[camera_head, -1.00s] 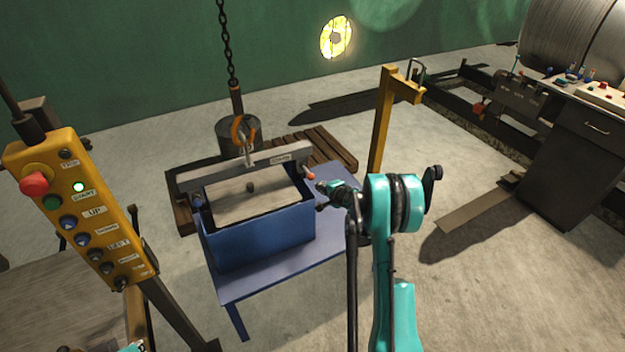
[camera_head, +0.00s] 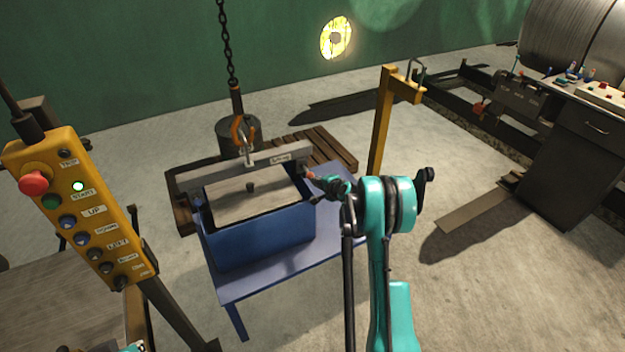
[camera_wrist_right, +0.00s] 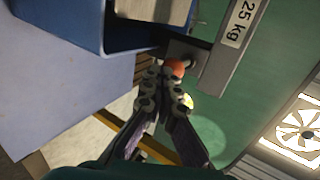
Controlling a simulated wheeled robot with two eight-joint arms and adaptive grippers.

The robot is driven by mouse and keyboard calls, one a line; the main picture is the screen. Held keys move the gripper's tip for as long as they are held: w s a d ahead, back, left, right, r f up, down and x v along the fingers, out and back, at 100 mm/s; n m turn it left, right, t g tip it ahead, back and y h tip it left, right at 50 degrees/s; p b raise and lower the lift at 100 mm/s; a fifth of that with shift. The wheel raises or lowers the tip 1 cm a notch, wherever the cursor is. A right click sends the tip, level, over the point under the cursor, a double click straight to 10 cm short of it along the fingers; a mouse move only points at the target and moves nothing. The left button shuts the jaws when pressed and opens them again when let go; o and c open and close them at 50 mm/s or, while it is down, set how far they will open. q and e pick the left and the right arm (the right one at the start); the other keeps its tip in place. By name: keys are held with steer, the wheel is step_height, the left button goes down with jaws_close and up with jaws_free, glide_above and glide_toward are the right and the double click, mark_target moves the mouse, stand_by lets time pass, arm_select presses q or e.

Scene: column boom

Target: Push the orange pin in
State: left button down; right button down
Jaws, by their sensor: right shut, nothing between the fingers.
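The orange pin (camera_wrist_right: 179,66) shows its round head at the end of the grey lifting beam (camera_wrist_right: 222,62) in the right wrist view. In the head view the pin (camera_head: 311,174) is a small orange spot at the beam's right end, above the corner of the blue box (camera_head: 262,238). My right gripper (camera_wrist_right: 166,80) is shut and empty, its fingertips right at the pin's head. Whether they touch it I cannot tell. In the head view my right gripper (camera_head: 325,182) is partly hidden by its own arm.
The box stands on a blue table (camera_head: 282,277). A hook and chain (camera_head: 228,50) hold the beam from above. A yellow post (camera_head: 381,118) stands behind my right arm. A yellow button panel (camera_head: 82,205) is at the left.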

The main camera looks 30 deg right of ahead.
mark_target(313, 176)
steer(key=shift+w, duration=1.55)
steer(key=s+b, duration=0.1)
steer(key=s, duration=0.6)
steer(key=shift+b, duration=0.3)
